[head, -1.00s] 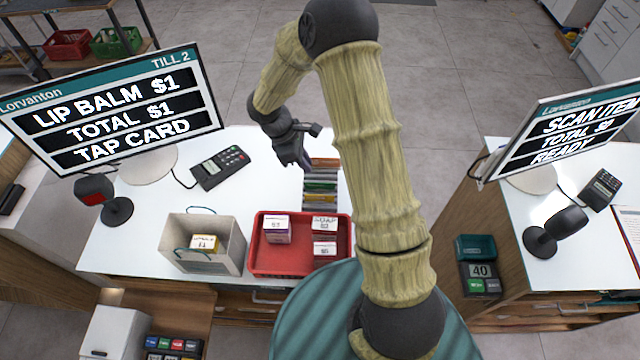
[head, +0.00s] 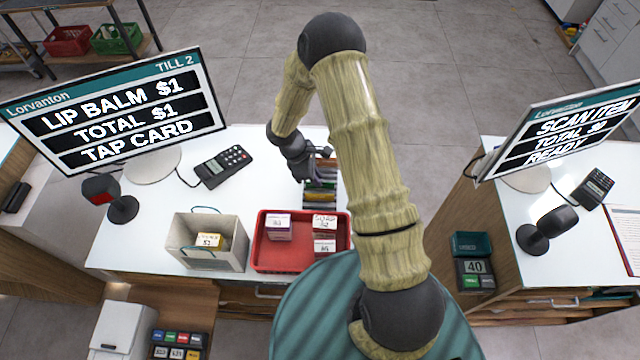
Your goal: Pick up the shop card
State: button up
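My gripper (head: 314,173) is over the back right of the white counter, at the upper part of a dark stand with several coloured card-like strips (head: 320,198). The gripper and my wrist hide part of the stand. I cannot tell whether the fingers touch anything or whether they are open. I cannot make out which item is the shop card. A card reader (head: 222,167) with a keypad lies on the counter left of the gripper. The till screen (head: 120,110) reads "LIP BALM $1, TOTAL $1, TAP CARD".
A red tray (head: 262,264) with small priced boxes stands in front of the stand. A grey bag (head: 207,241) with a yellow-labelled box is left of it. A scanner (head: 122,208) stands further left. A second counter (head: 585,262) is at right.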

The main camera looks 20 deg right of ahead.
jog(key=shift+p+x, duration=0.7)
jog(key=shift+x, duration=0.95)
grip_shut()
jog(key=shift+r, duration=0.15)
notch_tip(320, 180, up, 10)
jog(key=b, duration=0.4)
jog(key=shift+d, duration=0.1)
